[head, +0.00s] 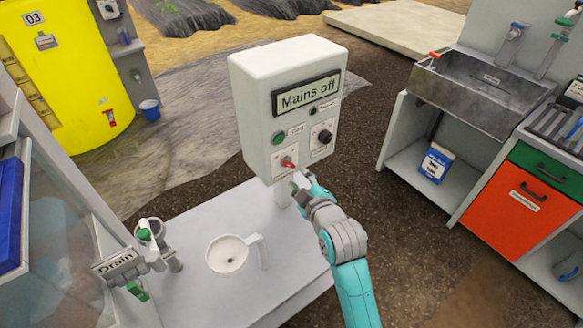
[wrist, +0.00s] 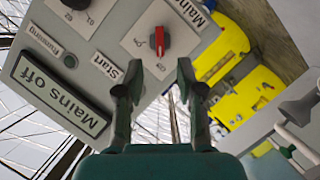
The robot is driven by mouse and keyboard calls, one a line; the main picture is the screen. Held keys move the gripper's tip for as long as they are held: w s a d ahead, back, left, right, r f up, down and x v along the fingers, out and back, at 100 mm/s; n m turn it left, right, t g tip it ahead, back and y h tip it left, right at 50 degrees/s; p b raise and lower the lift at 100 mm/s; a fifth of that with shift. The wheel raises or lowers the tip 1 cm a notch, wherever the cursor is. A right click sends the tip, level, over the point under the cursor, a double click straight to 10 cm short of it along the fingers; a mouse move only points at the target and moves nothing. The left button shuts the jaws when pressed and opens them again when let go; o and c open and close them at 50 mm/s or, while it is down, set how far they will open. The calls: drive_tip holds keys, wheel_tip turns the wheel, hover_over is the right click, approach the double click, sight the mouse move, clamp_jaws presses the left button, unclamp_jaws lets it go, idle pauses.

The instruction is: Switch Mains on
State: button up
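A white control box (head: 285,70) on a post carries a display (head: 306,93) that reads "Mains off". The red Mains switch (head: 287,162) is at the lower left of its front, below the green Start button (head: 278,138). In the wrist view the red switch (wrist: 159,41) stands out from its white plate, just beyond my fingertips. My gripper (wrist: 158,75) is open and empty, with the switch roughly in line with the gap. In the head view my gripper (head: 297,180) is just in front of the box's lower edge. Contact with the switch cannot be made out.
A black selector knob (head: 324,137) sits right of the switch. A yellow tank (head: 75,80) stands at left, a sink (head: 480,85) and orange cabinet (head: 515,205) at right.

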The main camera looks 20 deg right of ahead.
sight(290, 166)
drive_tip(key=x, duration=0.7)
drive_tip(key=shift+w, duration=0.2)
clamp_jaws()
